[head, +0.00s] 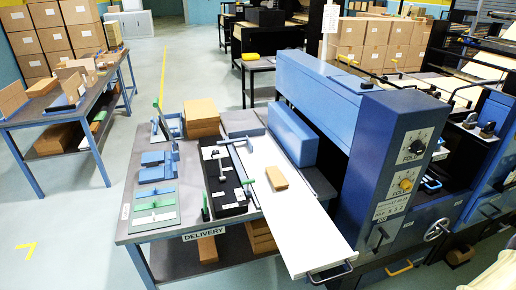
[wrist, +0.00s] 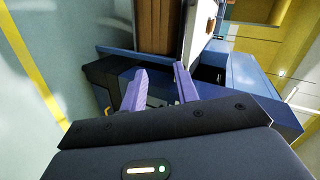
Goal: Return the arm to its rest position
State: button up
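My gripper (wrist: 160,72) shows in the wrist view, with two pale purple fingers standing apart and nothing seen between them. Its dark body fills the bottom of that view, with a small lit indicator on it. Beyond the fingers are a dark blue structure and a brown upright panel (wrist: 155,25); I cannot tell how far off they are. I cannot make out my arm or gripper in the head view, so the arm's overall pose is hidden.
In the head view, a delivery table (head: 142,219) carries tools and a brown stack (head: 201,117). A white board (head: 300,235) bearing a small brown block (head: 277,178) extends from the blue folding machine (head: 385,150). A workbench (head: 75,105) stands left. Floor between them is clear.

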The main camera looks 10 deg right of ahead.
jog(key=w+a+r+n+g+h+p, duration=0.25)
jog(key=w+r+n+g, duration=0.55)
jog(key=w, duration=0.4)
jog(key=s+a+r+n+g+p, duration=0.1)
jog(key=a+r+n, duration=0.4)
jog(key=a+r, duration=1)
jog(key=s+a+p, duration=0.1)
jog(key=a, duration=0.3)
jog(key=shift+n+g+p, duration=0.3)
jog(key=shift+g, duration=0.1)
